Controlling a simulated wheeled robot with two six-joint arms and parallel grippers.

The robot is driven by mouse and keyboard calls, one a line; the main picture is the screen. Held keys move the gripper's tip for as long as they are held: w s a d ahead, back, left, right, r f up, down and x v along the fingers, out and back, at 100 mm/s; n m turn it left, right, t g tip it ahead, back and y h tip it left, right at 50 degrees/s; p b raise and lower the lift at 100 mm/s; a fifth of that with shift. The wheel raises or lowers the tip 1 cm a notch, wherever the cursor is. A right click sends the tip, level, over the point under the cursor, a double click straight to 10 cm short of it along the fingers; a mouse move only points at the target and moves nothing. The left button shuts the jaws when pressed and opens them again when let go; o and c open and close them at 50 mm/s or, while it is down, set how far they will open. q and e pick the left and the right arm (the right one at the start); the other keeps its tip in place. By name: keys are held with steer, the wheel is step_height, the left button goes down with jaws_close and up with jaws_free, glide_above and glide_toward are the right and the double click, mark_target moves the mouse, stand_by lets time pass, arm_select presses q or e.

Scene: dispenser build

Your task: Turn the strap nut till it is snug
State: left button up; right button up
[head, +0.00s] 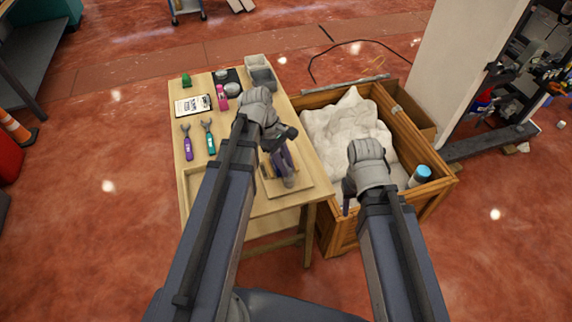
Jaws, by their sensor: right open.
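A dark purple-grey upright part (287,168) stands on a small wooden board (298,188) near the front right of the wooden table. The strap nut is too small or too hidden to make out. My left gripper (283,140) is just above this part, with its dark fingers close to the part's top. I cannot tell whether it touches or grips anything. My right gripper (347,196) is open and hangs over the near left side of the wooden crate, apart from the table's parts. Two wrenches, one with a purple handle (188,148) and one with a teal handle (209,143), lie on the table's left.
A clipboard (192,105), a pink item (222,98), a green item (186,81) and grey bins (262,78) occupy the table's far end. The wooden crate (418,133) holds white crumpled material (345,128) and a blue-capped can (420,175). Floor left of the table is clear.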

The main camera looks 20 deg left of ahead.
arm_select(q)
jaws_close()
steer(key=shift+w+m, duration=0.1)
steer(key=shift+m, duration=0.2)
steer(key=m, duration=0.1)
steer(key=m+g, duration=0.1)
steer(key=m, duration=0.1)
steer(key=shift+w+d+m+g+y, duration=0.1)
steer(key=shift+w+m+g+y, duration=0.1)
steer(key=shift+m+g+y, duration=0.15)
steer(key=m+y, duration=0.1)
steer(key=m, duration=0.1)
steer(key=m+g, duration=0.1)
steer(key=m, duration=0.2)
steer(key=shift+w+d+y, duration=0.1)
steer(key=shift+d+y, duration=0.1)
steer(key=shift+y, duration=0.15)
steer(key=m, duration=0.2)
steer(key=m+y, duration=0.2)
steer(key=m, duration=0.1)
steer(key=shift+d+m+g, duration=0.25)
steer(key=shift+m, duration=0.1)
steer(key=shift+d+m+y, duration=0.1)
steer(key=shift+m+y, duration=0.35)
steer(key=shift+m, duration=0.85)
steer(key=shift+d+m+y, duration=0.1)
steer(key=shift+m+y, duration=0.35)
steer(key=shift+m, duration=0.85)
